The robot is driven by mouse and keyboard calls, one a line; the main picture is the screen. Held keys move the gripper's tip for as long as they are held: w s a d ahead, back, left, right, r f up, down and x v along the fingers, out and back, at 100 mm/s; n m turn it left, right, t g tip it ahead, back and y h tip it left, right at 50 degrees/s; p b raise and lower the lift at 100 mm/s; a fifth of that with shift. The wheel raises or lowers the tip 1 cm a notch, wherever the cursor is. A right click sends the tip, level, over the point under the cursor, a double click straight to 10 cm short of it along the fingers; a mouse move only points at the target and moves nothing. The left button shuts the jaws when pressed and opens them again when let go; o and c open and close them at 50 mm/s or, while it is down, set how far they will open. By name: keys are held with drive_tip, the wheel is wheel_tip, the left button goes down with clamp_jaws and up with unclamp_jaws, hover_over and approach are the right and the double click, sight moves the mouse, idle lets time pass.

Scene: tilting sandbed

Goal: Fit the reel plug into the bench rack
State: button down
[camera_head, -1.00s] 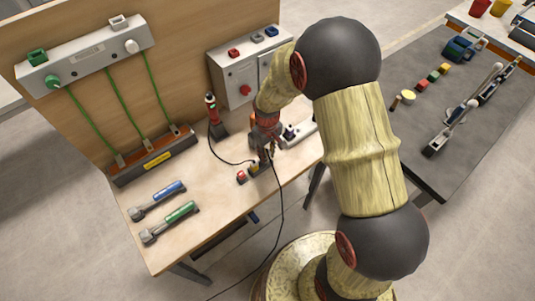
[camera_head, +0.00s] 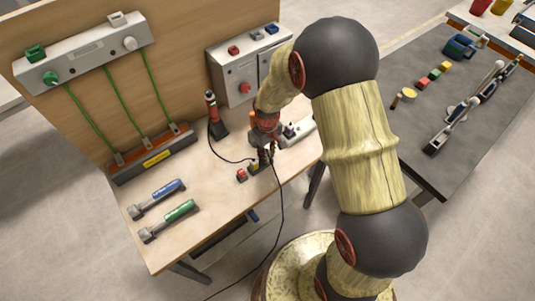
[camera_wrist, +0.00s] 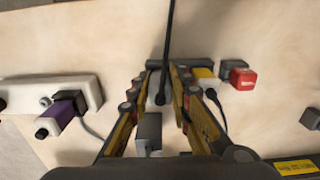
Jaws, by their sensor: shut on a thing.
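My gripper (camera_wrist: 165,92) is shut on the reel plug (camera_wrist: 158,96), which shows only in part between the yellow-and-black fingers. Its thick black cable leads away towards the top of the wrist view. In the head view my gripper (camera_head: 264,158) is low over the bench, and the black cable (camera_head: 281,200) hangs over the front edge to the floor. The plug's prongs are hidden. A dark rack with an orange top and a yellow label (camera_head: 152,166) stands at the back left of the bench; its label (camera_wrist: 296,167) shows at the wrist view's lower right. The plug is apart from this rack.
A red block (camera_wrist: 243,78) and a yellow plug (camera_wrist: 204,74) lie close beside my fingers. A white power strip (camera_wrist: 22,92) with a purple plug (camera_wrist: 60,115) is left in the wrist view. Bare wood lies between.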

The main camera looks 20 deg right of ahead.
drive_tip(key=shift+f+b, duration=0.3)
drive_tip(key=shift+f, duration=0.2)
drive_tip(key=c, duration=1.6)
unclamp_jaws()
drive_tip(key=shift+o, duration=1.1)
drive_tip(key=o, duration=0.3)
drive_tip(key=shift+r+p, duration=2.75)
drive_tip(key=shift+r, duration=1.3)
